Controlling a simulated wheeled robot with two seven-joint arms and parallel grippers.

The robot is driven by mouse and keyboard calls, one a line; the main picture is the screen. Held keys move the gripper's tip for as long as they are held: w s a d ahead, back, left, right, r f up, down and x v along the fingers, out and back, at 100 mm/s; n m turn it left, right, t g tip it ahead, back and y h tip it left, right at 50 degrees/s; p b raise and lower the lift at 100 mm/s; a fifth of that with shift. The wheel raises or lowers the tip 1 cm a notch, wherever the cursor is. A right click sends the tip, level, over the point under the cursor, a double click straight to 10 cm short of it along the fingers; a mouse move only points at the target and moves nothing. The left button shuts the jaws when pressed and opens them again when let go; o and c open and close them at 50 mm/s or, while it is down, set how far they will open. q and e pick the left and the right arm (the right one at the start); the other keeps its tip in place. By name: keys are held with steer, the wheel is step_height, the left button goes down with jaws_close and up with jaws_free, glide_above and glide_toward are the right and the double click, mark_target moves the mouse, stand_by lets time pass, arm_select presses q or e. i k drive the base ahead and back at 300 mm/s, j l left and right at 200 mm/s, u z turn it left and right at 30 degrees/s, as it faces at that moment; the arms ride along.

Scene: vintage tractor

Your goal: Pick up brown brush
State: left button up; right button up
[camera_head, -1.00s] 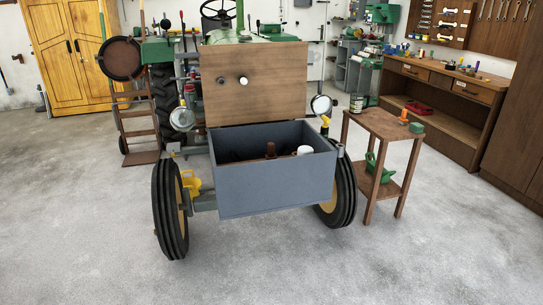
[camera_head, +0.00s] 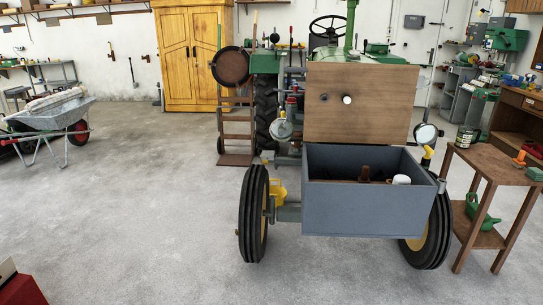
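No thing shows clearly as a brown brush. Neither of my grippers is in view.
A wooden side table (camera_head: 493,166) stands right of the tractor's front wheel (camera_head: 253,215), with a green watering can (camera_head: 481,214) on its lower shelf. A wheelbarrow (camera_head: 45,120) stands at the left. A red object (camera_head: 22,290) is at the lower left. The floor between is clear.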

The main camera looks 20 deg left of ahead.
mark_target(364, 179)
steer(key=i+j+z, duration=0.15)
steer(key=i+j, duration=1.35)
steer(key=i, duration=0.1)
